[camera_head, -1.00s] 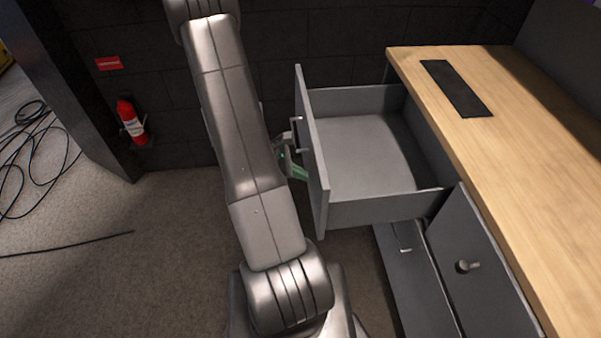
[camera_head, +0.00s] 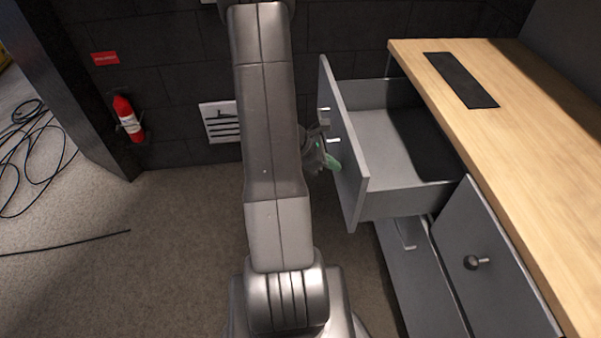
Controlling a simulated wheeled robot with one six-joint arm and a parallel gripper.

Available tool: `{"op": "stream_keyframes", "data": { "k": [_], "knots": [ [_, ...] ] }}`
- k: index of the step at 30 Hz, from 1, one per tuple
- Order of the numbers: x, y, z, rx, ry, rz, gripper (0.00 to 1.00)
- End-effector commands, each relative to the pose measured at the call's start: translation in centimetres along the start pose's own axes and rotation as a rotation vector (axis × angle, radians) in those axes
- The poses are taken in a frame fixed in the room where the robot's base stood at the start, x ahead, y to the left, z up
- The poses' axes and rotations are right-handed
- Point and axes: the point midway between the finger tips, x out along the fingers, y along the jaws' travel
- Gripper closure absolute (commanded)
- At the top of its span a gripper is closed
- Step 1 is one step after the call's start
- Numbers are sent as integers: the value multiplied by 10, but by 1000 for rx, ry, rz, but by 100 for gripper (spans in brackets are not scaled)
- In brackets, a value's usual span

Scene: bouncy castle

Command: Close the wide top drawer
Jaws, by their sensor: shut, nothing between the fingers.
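The wide top drawer (camera_head: 379,150) is grey and empty. It stands partly out of the desk (camera_head: 480,140) toward the left, with its inside in view. Its front panel (camera_head: 345,150) faces left and bears a bar handle (camera_head: 328,122). My gripper (camera_head: 331,160) is at the outer face of the panel, just below the handle in the picture. It is shut with nothing in it. My arm hides part of the gripper, and I cannot tell exactly where the fingertips touch the panel.
Below the drawer, a lower drawer or shelf (camera_head: 412,275) and a grey door with a round knob (camera_head: 477,262) are at the right. A fire extinguisher (camera_head: 128,120) hangs on the dark wall. Black cables lie on the floor at left.

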Motion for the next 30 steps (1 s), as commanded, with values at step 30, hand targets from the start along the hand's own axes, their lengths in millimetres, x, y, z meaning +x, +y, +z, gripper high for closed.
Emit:
{"op": "stream_keyframes", "data": {
  "k": [30],
  "knots": [
    [168, 0, 167, 1, 0, -1, 100]
  ]
}}
